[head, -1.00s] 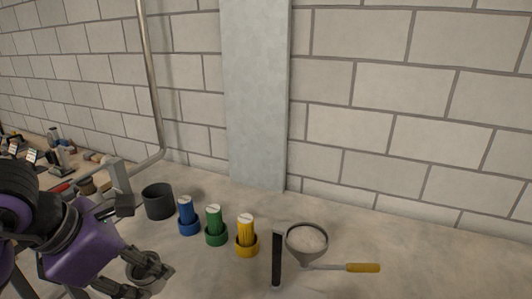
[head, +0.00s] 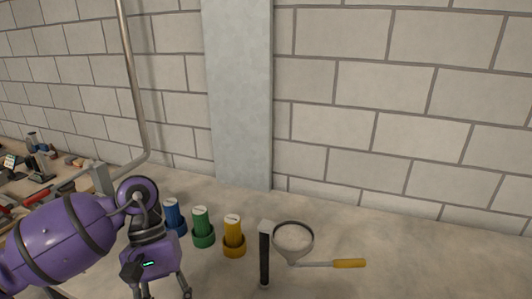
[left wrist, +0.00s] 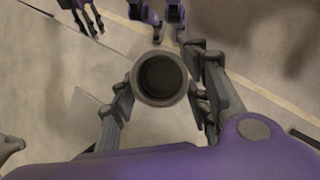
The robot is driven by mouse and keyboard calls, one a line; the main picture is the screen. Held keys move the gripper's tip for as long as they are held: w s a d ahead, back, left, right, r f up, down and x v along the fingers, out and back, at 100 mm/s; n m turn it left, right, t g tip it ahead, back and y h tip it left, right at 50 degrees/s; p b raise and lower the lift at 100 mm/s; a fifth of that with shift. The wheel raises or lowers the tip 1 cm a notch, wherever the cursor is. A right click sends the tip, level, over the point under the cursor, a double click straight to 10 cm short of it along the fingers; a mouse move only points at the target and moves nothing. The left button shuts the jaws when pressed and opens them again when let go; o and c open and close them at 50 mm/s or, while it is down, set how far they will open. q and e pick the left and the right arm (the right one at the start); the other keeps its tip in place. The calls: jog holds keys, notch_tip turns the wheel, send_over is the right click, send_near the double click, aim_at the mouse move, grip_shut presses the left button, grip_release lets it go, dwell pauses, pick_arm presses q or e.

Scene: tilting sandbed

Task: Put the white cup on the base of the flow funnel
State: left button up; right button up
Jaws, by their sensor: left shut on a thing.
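My left gripper (left wrist: 160,85) is shut on the white cup (left wrist: 162,99), which looks greyish here. In the left wrist view I look down into its round, dark mouth between the fingers. In the head view my left gripper (head: 165,292) is at the bottom edge, left of the flow funnel, with its fingertips cut off and the cup not visible. Dark fingers, perhaps my right gripper (left wrist: 86,14), show at the wrist view's top edge.
Blue (head: 174,217), green (head: 202,228) and yellow (head: 233,237) cylinders stand in a row between my left arm and the funnel. A yellow-handled tool (head: 348,263) extends right of the funnel. The sandy surface at right is clear. A wall stands behind.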

pick_arm(q)
jog(key=shift+w+d+f+m+y, duration=0.15)
jog(key=shift+w+m+y, duration=0.1)
jog(key=shift+m, duration=0.2)
jog(key=shift+w+a+f+m+y, duration=0.15)
jog(key=shift+m+y, duration=0.1)
jog(key=shift+m, duration=0.2)
jog(key=shift+w+f+m, duration=0.2)
jog(key=shift+w+m, duration=0.05)
jog(key=shift+m, duration=0.15)
jog(key=w+r, duration=0.2)
jog(key=shift+w+d, duration=0.1)
jog(key=shift+w, duration=0.25)
